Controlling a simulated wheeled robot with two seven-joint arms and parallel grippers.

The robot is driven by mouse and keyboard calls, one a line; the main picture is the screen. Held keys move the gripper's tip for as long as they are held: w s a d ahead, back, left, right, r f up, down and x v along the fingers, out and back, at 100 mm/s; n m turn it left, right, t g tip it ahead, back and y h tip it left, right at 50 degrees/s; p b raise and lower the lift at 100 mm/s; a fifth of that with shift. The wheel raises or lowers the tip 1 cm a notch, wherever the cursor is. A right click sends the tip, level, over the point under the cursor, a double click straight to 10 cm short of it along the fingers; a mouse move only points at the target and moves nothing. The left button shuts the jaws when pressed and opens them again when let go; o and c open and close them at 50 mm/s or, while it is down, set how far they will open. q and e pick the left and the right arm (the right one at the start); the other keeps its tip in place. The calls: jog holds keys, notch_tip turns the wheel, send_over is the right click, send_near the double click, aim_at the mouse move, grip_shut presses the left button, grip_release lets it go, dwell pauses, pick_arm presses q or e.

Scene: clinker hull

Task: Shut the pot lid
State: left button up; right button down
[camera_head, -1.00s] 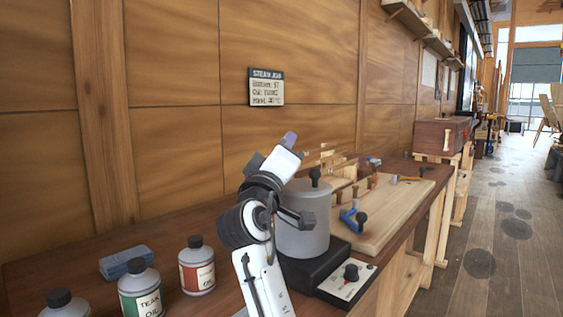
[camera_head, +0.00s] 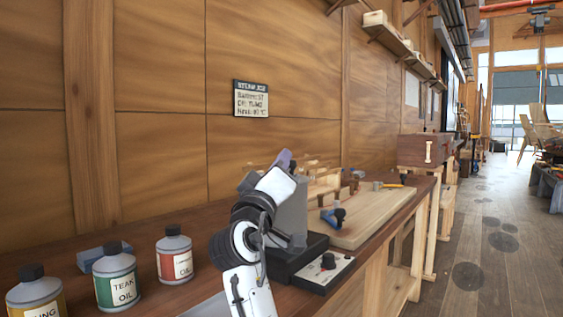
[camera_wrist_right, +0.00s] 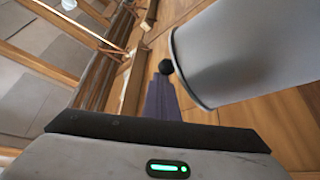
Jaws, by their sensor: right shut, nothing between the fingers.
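The grey pot (camera_head: 294,207) stands on a black hot plate (camera_head: 312,243) on the bench, partly hidden behind my right arm in the head view. In the wrist view the pot (camera_wrist_right: 250,50) fills the upper right, with a dark line along its rim. A round black knob (camera_wrist_right: 166,67) sticks out past that rim; the lid is nearly edge-on, and I cannot tell how it sits. My right gripper (camera_head: 285,157), with purple fingers, is shut and empty at the pot's top. Its fingers (camera_wrist_right: 160,88) point towards the knob; contact is unclear. My left gripper is out of view.
A panel with a black dial (camera_head: 326,267) sits in front of the hot plate. A red-labelled bottle (camera_head: 175,257) and a teak oil bottle (camera_head: 116,280) stand at left. A board (camera_head: 372,215) with a blue tool (camera_head: 332,217) lies beyond the pot. The wooden wall is behind.

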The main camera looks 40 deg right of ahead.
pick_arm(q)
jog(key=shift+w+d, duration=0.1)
pick_arm(e)
jog(key=shift+f, duration=0.2)
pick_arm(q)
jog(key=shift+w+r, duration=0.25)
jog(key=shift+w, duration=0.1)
pick_arm(e)
jog(key=r+p, duration=0.2)
jog(key=r, duration=0.1)
jog(key=a+r+p, duration=0.1)
jog(key=r+p, duration=0.1)
jog(key=shift+r, duration=0.2)
pick_arm(q)
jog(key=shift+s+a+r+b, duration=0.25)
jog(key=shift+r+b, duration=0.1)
jog(key=shift+b, duration=0.75)
pick_arm(e)
jog(key=s+a+f, duration=0.2)
jog(key=a+f, duration=0.4)
jog(key=a, duration=0.2)
jog(key=shift+s+f, duration=0.15)
jog(key=shift+s, duration=0.15)
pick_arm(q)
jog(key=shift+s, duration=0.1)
pick_arm(e)
jog(key=shift+a, duration=0.1)
